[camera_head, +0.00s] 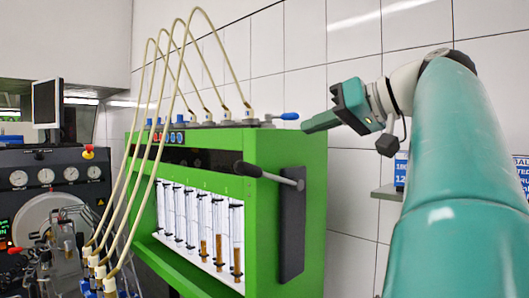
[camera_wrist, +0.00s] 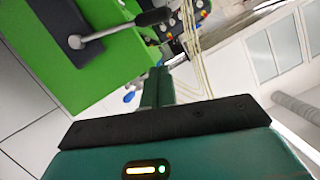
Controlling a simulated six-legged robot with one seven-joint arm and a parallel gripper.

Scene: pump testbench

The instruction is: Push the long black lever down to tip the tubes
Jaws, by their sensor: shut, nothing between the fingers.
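The long black lever (camera_head: 262,173) sticks out from a dark plate on the right side of the green test bench (camera_head: 262,220), with a metal rod and a black grip pointing left. It also shows in the wrist view (camera_wrist: 125,25) at the top. The clear tubes (camera_head: 200,228) stand upright in a row on the bench front; a few hold brown liquid. My gripper (camera_head: 318,121) is shut and empty, above and to the right of the lever and apart from it. In the wrist view my gripper (camera_wrist: 158,88) points toward the bench side.
Beige hoses (camera_head: 150,130) arch from the bench top down to the front left. A blue-handled valve (camera_head: 285,116) sits on the top right edge, close to my gripper. A gauge panel (camera_head: 60,175) and a monitor (camera_head: 47,103) stand at left. A tiled wall is behind.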

